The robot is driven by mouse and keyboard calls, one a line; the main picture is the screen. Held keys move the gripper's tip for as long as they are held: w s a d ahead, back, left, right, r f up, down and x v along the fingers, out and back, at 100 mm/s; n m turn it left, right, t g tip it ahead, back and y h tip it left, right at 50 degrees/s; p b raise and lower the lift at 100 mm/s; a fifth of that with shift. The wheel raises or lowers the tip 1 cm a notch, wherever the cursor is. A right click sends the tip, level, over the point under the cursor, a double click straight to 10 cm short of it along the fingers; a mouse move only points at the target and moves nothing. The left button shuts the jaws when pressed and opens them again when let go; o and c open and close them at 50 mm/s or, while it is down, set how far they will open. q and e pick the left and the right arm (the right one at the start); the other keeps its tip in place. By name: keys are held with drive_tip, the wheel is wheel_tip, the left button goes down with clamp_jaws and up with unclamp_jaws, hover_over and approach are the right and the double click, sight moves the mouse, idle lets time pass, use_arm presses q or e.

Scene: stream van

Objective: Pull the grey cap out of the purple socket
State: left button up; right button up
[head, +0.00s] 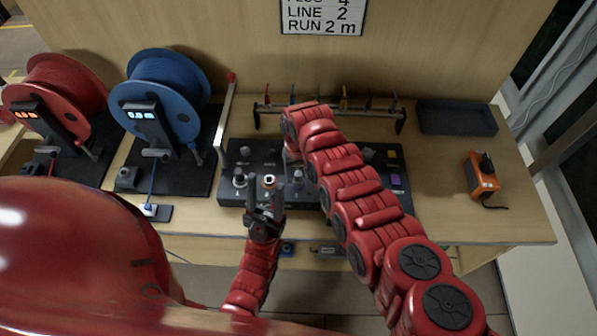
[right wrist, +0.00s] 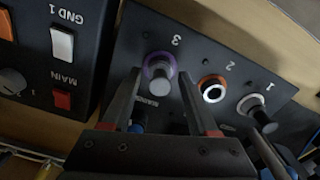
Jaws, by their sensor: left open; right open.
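The grey cap (right wrist: 160,76) sits in the purple socket (right wrist: 147,67), marked 3, on the black panel; in the head view the cap (head: 298,177) shows just left of my right arm. My right gripper (right wrist: 160,84) is open in the right wrist view, one finger on each side of the cap in the picture. I cannot tell whether the fingers touch it. My left gripper (head: 264,196) is open and empty near the panel's front edge, left of the cap.
An orange-ringed socket (right wrist: 212,88) is beside the purple one; a white-ringed socket (right wrist: 250,103) holds another grey cap. A red reel (head: 65,82) and a blue reel (head: 178,80) stand left. A rack (head: 400,122), dark tray (head: 455,117) and orange device (head: 481,177) are also there.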

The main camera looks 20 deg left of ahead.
clamp_jaws()
idle(0.5)
drive_tip(key=shift+r, duration=0.15)
drive_tip(key=shift+r+p, duration=0.7)
drive_tip(key=shift+p, duration=0.05)
drive_tip(key=shift+r, duration=0.35)
drive_tip(key=shift+r+p, duration=0.3)
drive_tip(key=shift+p, duration=0.15)
